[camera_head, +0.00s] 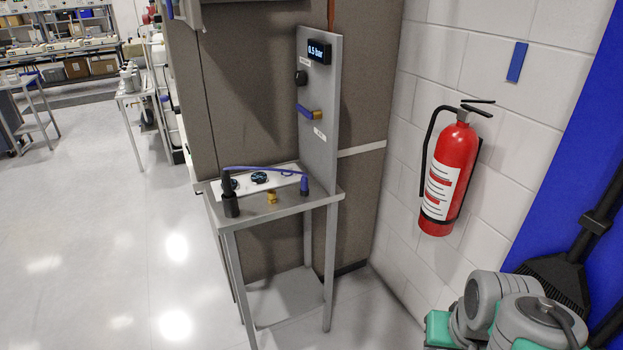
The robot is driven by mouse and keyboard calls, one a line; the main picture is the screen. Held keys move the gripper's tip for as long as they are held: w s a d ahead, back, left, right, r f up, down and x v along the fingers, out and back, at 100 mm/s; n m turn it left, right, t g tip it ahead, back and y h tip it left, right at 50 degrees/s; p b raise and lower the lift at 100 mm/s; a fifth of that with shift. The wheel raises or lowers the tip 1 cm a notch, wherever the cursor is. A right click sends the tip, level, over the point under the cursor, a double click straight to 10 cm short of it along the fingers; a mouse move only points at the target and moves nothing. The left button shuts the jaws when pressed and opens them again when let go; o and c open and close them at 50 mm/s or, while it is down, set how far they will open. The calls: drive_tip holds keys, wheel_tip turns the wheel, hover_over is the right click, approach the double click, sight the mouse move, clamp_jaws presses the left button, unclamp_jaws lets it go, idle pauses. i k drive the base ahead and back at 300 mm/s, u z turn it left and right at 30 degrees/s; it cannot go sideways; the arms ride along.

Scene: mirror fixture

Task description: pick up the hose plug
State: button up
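A blue hose (262,169) arches over the top of a small grey table (270,215). Its left end runs to a dark upright piece (227,184) standing in a black cylindrical holder (231,206) at the table's front left. Its right end meets a blue upright fitting (304,186) near the right edge. I cannot tell for sure which end is the hose plug; the dark piece looks like it. A brass fitting (271,197) stands on the tabletop between them. My gripper is not in view; grey and teal links of my arm show at the lower right.
A grey upright panel with a "0.5 bar" display (318,51), a black knob (301,77) and a blue-handled valve (308,112) rises behind the table. A white strip with dark dials (259,178) lies at the back. A red extinguisher (448,178) hangs right. Floor at left is clear.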

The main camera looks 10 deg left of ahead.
sight(304, 181)
drive_tip(key=z, duration=0.05)
drive_tip(key=i, duration=1.9)
drive_tip(key=u, duration=3.45)
drive_tip(key=i, duration=0.5)
